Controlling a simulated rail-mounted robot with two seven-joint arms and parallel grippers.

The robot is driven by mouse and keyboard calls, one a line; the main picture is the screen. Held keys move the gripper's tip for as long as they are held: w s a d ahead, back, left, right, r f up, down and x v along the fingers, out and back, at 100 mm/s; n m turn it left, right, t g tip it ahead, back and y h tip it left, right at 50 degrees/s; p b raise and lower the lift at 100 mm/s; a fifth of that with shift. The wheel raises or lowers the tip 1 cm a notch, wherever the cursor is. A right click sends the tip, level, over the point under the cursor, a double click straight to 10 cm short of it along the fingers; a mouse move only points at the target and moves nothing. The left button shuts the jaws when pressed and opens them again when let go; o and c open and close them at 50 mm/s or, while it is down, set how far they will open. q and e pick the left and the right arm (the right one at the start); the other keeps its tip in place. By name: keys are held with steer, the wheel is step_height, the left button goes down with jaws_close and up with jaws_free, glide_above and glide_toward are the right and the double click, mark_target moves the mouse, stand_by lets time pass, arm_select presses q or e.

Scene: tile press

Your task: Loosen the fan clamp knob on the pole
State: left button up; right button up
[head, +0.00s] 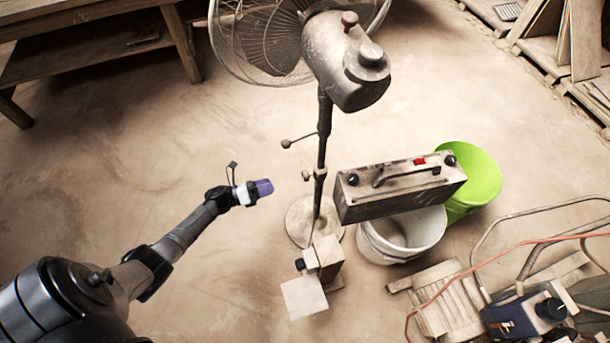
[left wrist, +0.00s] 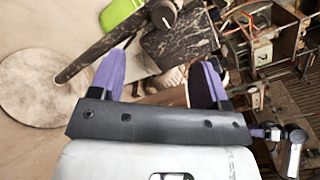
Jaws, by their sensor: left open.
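The standing fan's dark pole (head: 322,135) rises from a round base (head: 297,222). A small round knob (head: 305,176) sticks out left from a collar on the pole. Higher up, a thin rod with a ball end (head: 286,143) also points left. My left gripper (head: 264,188) is left of the pole, apart from the knob, fingers pointing toward it. In the left wrist view its purple fingers (left wrist: 158,75) are spread with nothing held between them. There the pole (left wrist: 100,45) runs diagonally beyond the fingers, and a round knob end (left wrist: 163,13) shows near the top.
A box with a handle (head: 400,188) sits over a white bucket (head: 405,235), right of the pole; a green bucket (head: 473,180) is behind. A small block (head: 323,258) stands in front of the base. A wooden bench (head: 95,50) is at back left. Floor left of the pole is clear.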

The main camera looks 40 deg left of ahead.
mark_target(303, 176)
arm_select(q)
steer(key=shift+d+r+b+x, duration=0.15)
steer(key=shift+b+x, duration=0.75)
steer(key=shift+x, duration=2.55)
steer(key=shift+d+r+b+x, duration=0.1)
steer(key=shift+b+x, duration=0.8)
steer(key=shift+x, duration=2.55)
steer(key=shift+s, duration=0.2)
steer(key=shift+c, duration=0.3)
steer(key=c, duration=0.9)
